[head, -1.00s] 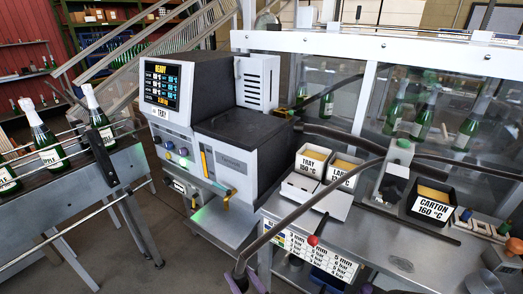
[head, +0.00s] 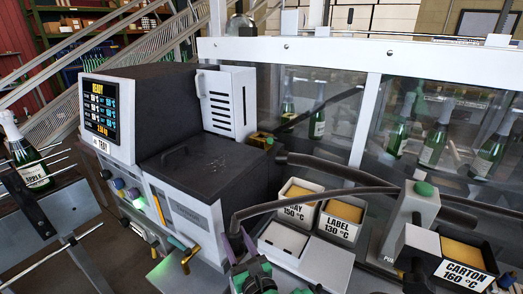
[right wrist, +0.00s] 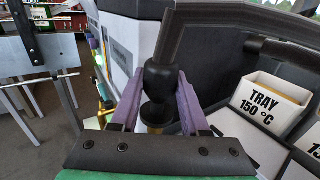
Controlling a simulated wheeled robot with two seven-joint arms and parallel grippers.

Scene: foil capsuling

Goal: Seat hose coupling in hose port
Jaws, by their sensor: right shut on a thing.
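My right gripper (head: 239,244) has purple fingers and is at the lower middle of the head view, in front of the grey machine (head: 195,185). In the right wrist view it is shut on the black hose coupling (right wrist: 160,76), with a finger on each side. The dark hose (head: 315,199) rises from the coupling and bends off to the right. Below the coupling, the right wrist view shows a black round part (right wrist: 156,111) with brass under it; I cannot tell whether this belongs to the coupling. I cannot make out the hose port for certain. My left gripper is out of view.
White bins marked TRAY (head: 300,188) and LABEL (head: 341,218) stand right of the gripper. A black CARTON bin (head: 465,268) and a grey post with a green knob (head: 424,188) are farther right. Clear panels stand behind. A bottle conveyor (head: 55,215) is at left.

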